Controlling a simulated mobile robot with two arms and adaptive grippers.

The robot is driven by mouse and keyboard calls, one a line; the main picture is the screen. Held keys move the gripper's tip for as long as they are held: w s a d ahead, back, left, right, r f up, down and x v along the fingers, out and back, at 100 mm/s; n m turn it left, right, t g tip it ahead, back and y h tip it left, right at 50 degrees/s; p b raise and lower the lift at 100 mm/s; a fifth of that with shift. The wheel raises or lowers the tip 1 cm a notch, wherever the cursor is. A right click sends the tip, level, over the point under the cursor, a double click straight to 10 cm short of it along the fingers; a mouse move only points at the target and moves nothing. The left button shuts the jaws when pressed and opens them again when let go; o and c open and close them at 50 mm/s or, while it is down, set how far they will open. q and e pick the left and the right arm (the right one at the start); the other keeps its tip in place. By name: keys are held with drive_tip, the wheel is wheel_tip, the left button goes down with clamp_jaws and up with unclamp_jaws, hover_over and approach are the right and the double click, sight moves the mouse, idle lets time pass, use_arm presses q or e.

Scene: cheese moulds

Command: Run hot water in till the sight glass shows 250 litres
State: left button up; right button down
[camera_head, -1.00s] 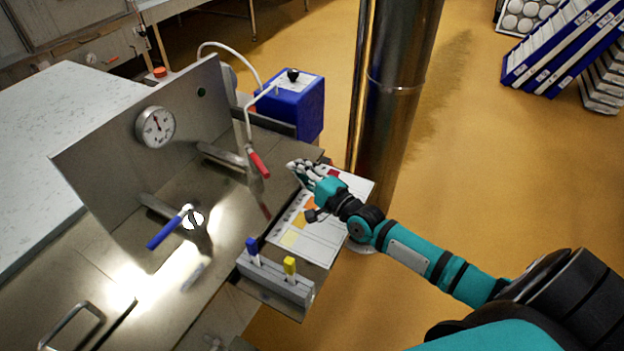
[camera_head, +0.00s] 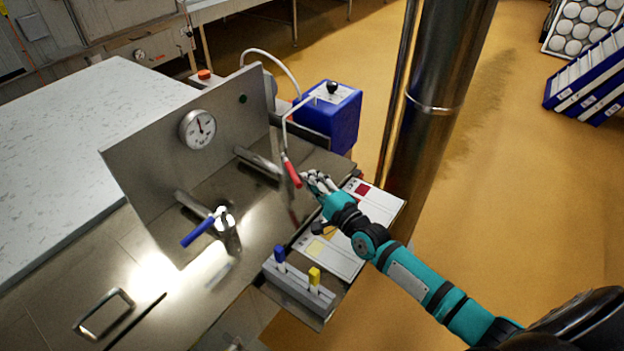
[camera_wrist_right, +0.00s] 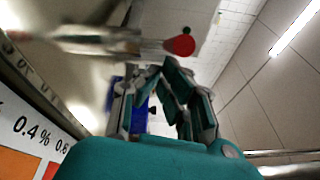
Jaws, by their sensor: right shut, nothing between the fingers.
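A red-handled lever (camera_head: 291,172) hangs from its fitting in front of the steel panel, on the right side of the head view. Its red end also shows in the right wrist view (camera_wrist_right: 180,45). My right gripper (camera_head: 309,179) is shut and empty, just right of the red handle; I cannot tell whether they touch. In the wrist view the fingers (camera_wrist_right: 167,75) are just below the red end. A blue-handled lever (camera_head: 199,231) sits on the left spout. A round dial gauge (camera_head: 198,130) is on the panel. No sight glass is clearly seen. My left gripper is out of view.
A blue box with a black knob (camera_head: 328,115) stands behind the red lever. A card with coloured squares (camera_head: 375,209) lies under my right arm. A grey holder (camera_head: 297,288) carries a blue and a yellow piece. A steel column (camera_head: 434,105) stands close behind.

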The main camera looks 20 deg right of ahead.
drive_tip(key=shift+s+a, duration=0.2)
drive_tip(key=shift+a, duration=0.35)
drive_tip(key=shift+s+a+p, duration=0.1)
drive_tip(key=shift+a+p, duration=0.3)
drive_tip(key=shift+a, duration=1.8)
drive_tip(key=shift+w+a, duration=0.25)
drive_tip(key=shift+a, duration=0.4)
drive_tip(key=shift+w+a, duration=0.2)
drive_tip(key=shift+a, duration=0.45)
drive_tip(key=shift+w+a, duration=0.45)
drive_tip(key=shift+a, duration=0.4)
drive_tip(key=shift+r, duration=0.15)
wheel_tip(320, 180, up, 10)
